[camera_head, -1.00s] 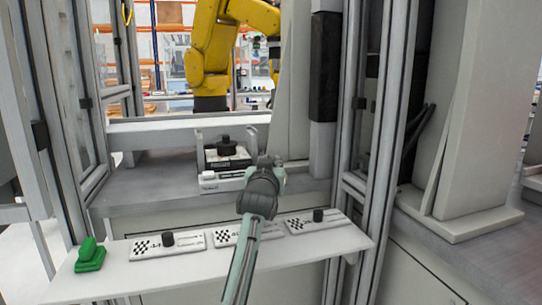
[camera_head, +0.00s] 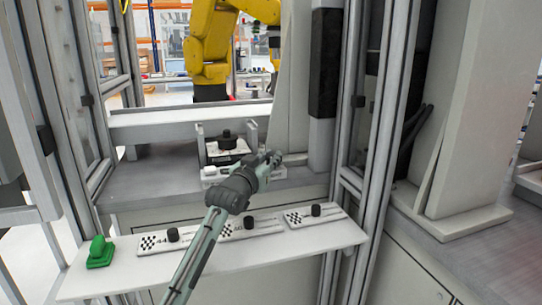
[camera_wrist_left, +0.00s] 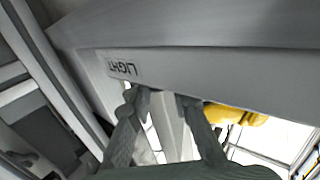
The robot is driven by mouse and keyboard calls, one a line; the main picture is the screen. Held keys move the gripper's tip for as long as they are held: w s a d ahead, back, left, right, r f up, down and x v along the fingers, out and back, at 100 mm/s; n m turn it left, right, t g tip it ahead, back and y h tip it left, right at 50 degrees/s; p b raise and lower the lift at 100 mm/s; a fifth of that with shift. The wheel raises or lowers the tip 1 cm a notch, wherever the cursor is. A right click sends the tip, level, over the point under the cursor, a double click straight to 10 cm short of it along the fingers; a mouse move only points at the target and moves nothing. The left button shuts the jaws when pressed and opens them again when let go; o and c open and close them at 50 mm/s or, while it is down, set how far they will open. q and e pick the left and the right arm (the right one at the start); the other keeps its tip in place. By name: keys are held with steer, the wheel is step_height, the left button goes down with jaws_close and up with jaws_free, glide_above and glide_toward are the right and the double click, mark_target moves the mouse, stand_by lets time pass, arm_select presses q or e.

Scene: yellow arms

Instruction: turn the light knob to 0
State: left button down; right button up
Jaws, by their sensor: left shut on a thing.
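The LIGHT label (camera_wrist_left: 124,67) shows upside down on a pale panel (camera_wrist_left: 215,75) in the left wrist view. My left gripper (camera_head: 272,158) is at the right end of the white fixture (camera_head: 215,179) in the head view. In the left wrist view its two dark fingers (camera_wrist_left: 165,95) reach the panel's edge beside the label, with a pale narrow thing between them. I take it for the light knob, but its shape and pointer are mostly hidden by the fingers. The setting cannot be read. My right gripper is out of view.
A shelf (camera_head: 330,239) in front carries panels with black knobs (camera_head: 173,234) and a green block (camera_head: 100,253). A device with a black knob (camera_head: 227,140) stands behind the fixture. Metal posts (camera_head: 365,150) rise on the right. A yellow robot arm (camera_head: 208,55) is beyond.

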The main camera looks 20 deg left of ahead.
arm_select(q)
steer(key=shift+f, duration=0.15)
steer(key=c, duration=1.3)
jaws_free()
steer(key=shift+c, duration=0.2)
steer(key=s+a, duration=0.1)
steer(key=s, duration=1.1)
